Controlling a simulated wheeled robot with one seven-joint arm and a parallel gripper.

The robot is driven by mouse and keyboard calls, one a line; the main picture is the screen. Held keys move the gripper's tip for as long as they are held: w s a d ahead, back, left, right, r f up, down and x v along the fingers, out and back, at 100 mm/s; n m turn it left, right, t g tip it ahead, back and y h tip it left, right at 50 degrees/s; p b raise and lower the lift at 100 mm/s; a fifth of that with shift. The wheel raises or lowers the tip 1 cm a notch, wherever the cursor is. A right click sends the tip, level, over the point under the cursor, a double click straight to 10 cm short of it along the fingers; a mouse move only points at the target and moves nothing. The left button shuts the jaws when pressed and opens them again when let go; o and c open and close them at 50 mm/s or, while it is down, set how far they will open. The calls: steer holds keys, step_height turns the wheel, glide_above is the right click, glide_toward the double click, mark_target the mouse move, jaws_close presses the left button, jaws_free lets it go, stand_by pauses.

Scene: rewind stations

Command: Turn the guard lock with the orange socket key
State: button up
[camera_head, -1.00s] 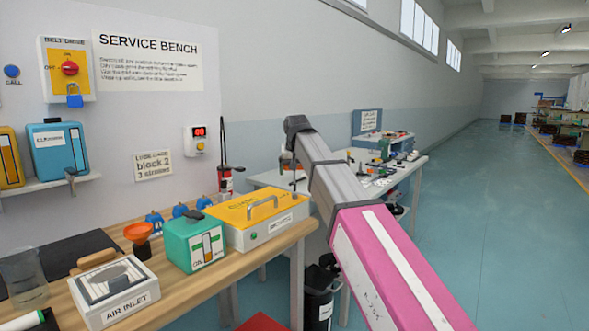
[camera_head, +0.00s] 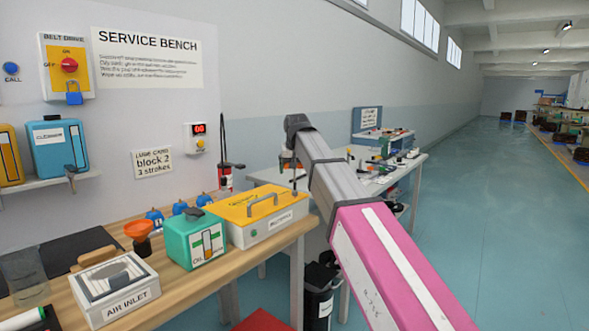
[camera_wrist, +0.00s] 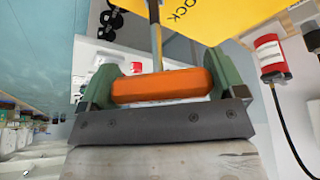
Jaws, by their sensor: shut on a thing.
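My gripper (camera_wrist: 160,87) is shut on the orange handle of the socket key (camera_wrist: 165,86), which lies across between its green fingers. The key's shaft (camera_wrist: 155,38) runs up to the top edge of the wrist view, where its tip is out of frame. A yellow surface (camera_wrist: 228,22) with lettering ending in "OCK" lies beyond, right of the shaft. In the head view, a yellow-lidded box (camera_head: 243,204) stands at the bench's right end. A thin rod hangs below my arm's end, above and right of that box. I cannot tell any contact with the lock.
The wooden bench (camera_head: 185,291) also holds a green oil can (camera_head: 183,250), an orange funnel (camera_head: 138,229) and an air inlet box (camera_head: 82,291). A red extinguisher (camera_wrist: 268,55) is at right in the wrist view. A second table (camera_head: 408,168) stands behind my arm. Open floor lies right.

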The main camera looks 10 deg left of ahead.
steer(key=shift+f, duration=0.9)
stand_by(0.6)
